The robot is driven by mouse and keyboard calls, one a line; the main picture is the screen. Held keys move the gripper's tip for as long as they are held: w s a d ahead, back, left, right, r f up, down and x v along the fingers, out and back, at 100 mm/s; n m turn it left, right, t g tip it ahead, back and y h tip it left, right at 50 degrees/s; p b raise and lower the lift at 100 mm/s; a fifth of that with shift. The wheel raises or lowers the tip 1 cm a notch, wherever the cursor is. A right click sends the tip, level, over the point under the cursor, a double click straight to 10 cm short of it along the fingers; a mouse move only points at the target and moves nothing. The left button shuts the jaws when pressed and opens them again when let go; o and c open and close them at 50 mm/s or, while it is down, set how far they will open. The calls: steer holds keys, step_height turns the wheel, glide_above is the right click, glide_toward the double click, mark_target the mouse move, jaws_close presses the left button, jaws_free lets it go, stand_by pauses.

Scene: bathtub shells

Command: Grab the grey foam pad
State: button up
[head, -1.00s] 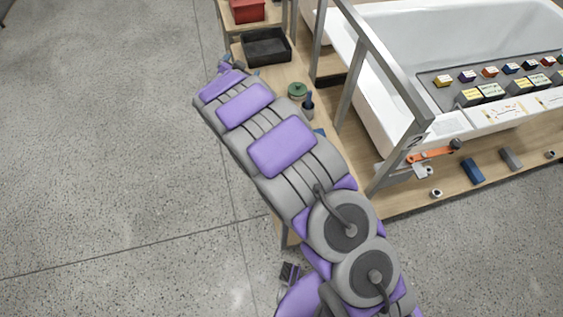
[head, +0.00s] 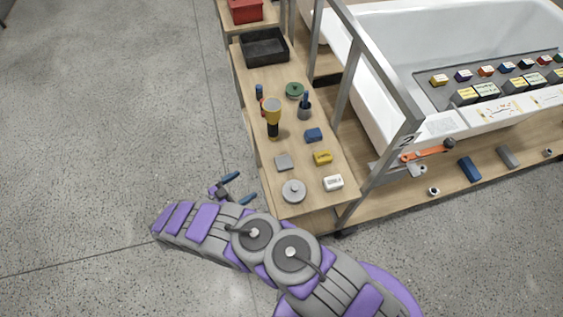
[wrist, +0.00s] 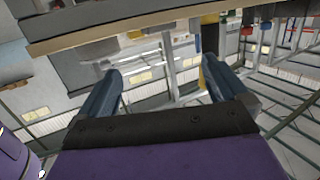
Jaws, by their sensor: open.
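A small grey square pad (head: 283,161), which looks like the grey foam pad, lies flat on the narrow wooden bench, near its left edge. My gripper (head: 240,188) is left of the bench in the head view, apart from the pad, with its two blue fingers spread and nothing between them. The open fingers also show in the wrist view (wrist: 162,78), below a wooden board edge at the top. I cannot make out the pad in the wrist view.
A metal frame post (head: 376,175) stands at right. Floor at left is clear.

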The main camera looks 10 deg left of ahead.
steer(key=w+d, duration=0.1)
steer(key=d, duration=0.2)
steer(key=b, duration=0.3)
glide_toward(277, 166)
steer(key=w+d, duration=0.1)
steer(key=w, duration=0.2)
steer(key=d, duration=0.1)
steer(key=w+d, duration=0.2)
steer(key=shift+d+f, duration=0.3)
steer(key=w, duration=0.1)
steer(key=w+b, duration=0.1)
steer(key=d+f, duration=0.1)
steer(key=shift+w+b, duration=0.35)
steer(key=shift+w, duration=0.3)
steer(key=shift+w+d, duration=0.1)
steer(key=shift+d, duration=0.15)
steer(key=shift+w+d, duration=0.1)
steer(key=shift+d, duration=0.3)
steer(key=c, duration=0.4)
steer(key=shift+a, duration=0.35)
steer(key=c, duration=0.6)
